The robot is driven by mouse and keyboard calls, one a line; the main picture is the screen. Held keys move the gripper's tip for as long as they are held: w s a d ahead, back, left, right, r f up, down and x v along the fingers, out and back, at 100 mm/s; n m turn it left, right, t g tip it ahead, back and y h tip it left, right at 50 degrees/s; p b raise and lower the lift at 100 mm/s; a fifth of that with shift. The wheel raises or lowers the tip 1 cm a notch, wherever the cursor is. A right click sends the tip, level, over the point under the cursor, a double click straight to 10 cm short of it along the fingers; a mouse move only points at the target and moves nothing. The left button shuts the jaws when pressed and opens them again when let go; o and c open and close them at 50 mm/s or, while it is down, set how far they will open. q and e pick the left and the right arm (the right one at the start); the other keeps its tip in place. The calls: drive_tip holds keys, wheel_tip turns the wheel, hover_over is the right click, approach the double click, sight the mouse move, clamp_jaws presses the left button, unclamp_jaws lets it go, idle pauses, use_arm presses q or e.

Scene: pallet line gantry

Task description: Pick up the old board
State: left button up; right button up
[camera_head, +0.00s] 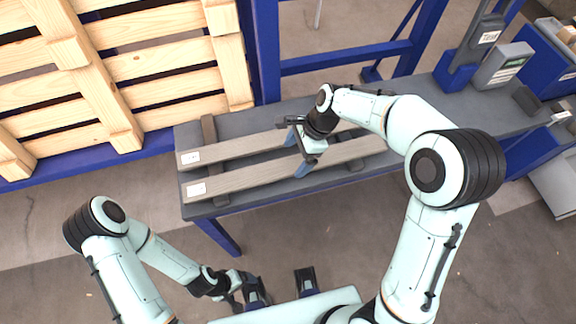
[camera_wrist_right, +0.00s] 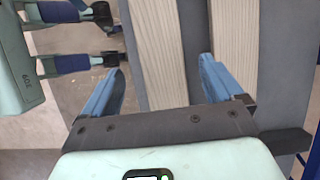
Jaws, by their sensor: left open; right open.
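Two weathered grey-brown boards lie side by side on the grey bench, each with a white label at its left end: a near board (camera_head: 235,184) and a far board (camera_head: 232,148). I cannot tell which is meant as the old board. My right gripper (camera_head: 298,152) is open and empty above them, pointing down. In the right wrist view, its fingers (camera_wrist_right: 163,75) appear on either side of the near board (camera_wrist_right: 164,50), with the far board (camera_wrist_right: 234,40) to the right. My left gripper (camera_head: 281,285) is open and empty, low before the bench; it also shows in the wrist view (camera_wrist_right: 108,35).
The grey bench (camera_head: 350,180) has dark crosspieces (camera_head: 209,130) under the boards. A pale wooden pallet (camera_head: 110,65) stands behind at left, by a blue frame (camera_head: 345,58). Grey equipment (camera_head: 503,64) stands at the bench's right end. Floor before the bench is clear.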

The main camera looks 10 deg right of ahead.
sight(288, 165)
drive_tip(key=x, duration=0.4)
drive_tip(key=shift+w+d, duration=0.1)
drive_tip(key=c, duration=1.3)
drive_tip(key=shift+r, duration=0.1)
drive_tip(key=shift+r, duration=0.1)
